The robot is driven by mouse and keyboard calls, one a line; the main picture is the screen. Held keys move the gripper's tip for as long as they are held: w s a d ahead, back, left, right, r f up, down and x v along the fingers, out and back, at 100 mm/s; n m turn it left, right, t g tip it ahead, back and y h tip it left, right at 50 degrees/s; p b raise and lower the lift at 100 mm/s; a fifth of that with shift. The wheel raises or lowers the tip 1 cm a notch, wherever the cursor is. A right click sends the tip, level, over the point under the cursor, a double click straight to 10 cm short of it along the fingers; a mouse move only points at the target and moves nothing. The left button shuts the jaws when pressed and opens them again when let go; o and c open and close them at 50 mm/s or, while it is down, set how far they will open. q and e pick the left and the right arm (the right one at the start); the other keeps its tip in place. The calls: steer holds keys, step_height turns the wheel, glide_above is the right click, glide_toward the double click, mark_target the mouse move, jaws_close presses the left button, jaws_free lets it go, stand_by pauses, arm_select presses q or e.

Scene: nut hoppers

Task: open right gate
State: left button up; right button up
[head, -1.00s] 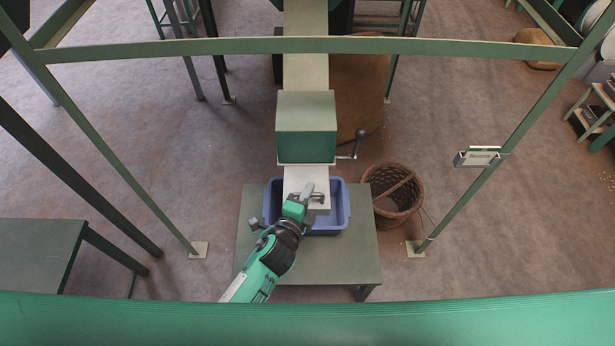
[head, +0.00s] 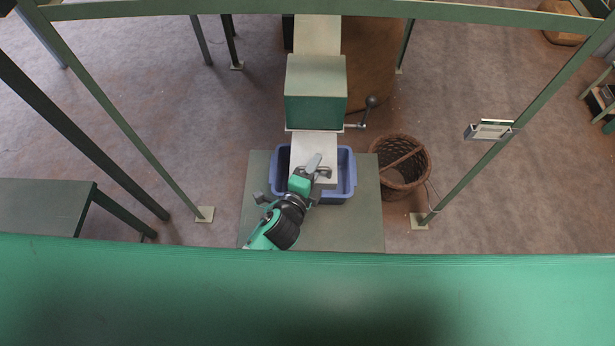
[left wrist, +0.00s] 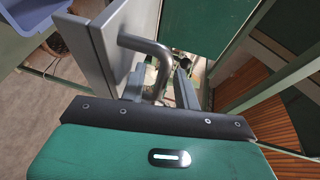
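One gate shows, a pale grey plate (left wrist: 98,55) with a bent metal bar handle (left wrist: 150,46) in the left wrist view. In the head view its handle (head: 325,172) is at the lower end of the pale chute (head: 312,148), above a blue bin (head: 350,172). My left gripper (left wrist: 160,82) is at the handle, with one finger on each side of the bar. A gap shows between the fingers and the bar, so it looks open. In the head view the left gripper (head: 313,172) partly hides the gate. My right gripper is not in view.
The blue bin stands on a green table (head: 370,225). A green hopper box (head: 315,108) with a crank lever (head: 370,102) is above the chute. A wicker basket (head: 392,180) stands right of the table. Green frame posts (head: 120,125) flank the area.

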arm_select(q)
steer(key=b+v, duration=0.4)
steer(key=v, duration=0.9)
steer(key=shift+s, duration=0.25)
steer(key=shift+a, duration=0.1)
steer(key=s+a+f+n+g+y, duration=0.1)
steer(key=s+a+f+n+g, duration=0.15)
steer(key=f, duration=0.95)
steer(key=s+a+f+n+g+y, duration=0.1)
steer(key=a+f+n+g+y, duration=0.2)
steer(key=f, duration=0.9)
steer(key=s+a+f+n+g, duration=0.1)
steer(key=s+a+f+n, duration=0.3)
steer(key=f, duration=0.8)
steer(key=s+a+f+n+g+y, duration=0.1)
steer(key=s+a+f+n+g, duration=0.2)
steer(key=s+f, duration=0.6)
steer(key=s+a+f+n+g+y, duration=0.1)
steer(key=s+a+f+n+g, duration=0.3)
steer(key=s+a+f+n, duration=0.3)
steer(key=s+a+f, duration=0.1)
steer(key=s+f, duration=0.2)
steer(key=s, duration=0.2)
steer(key=shift+a, duration=0.4)
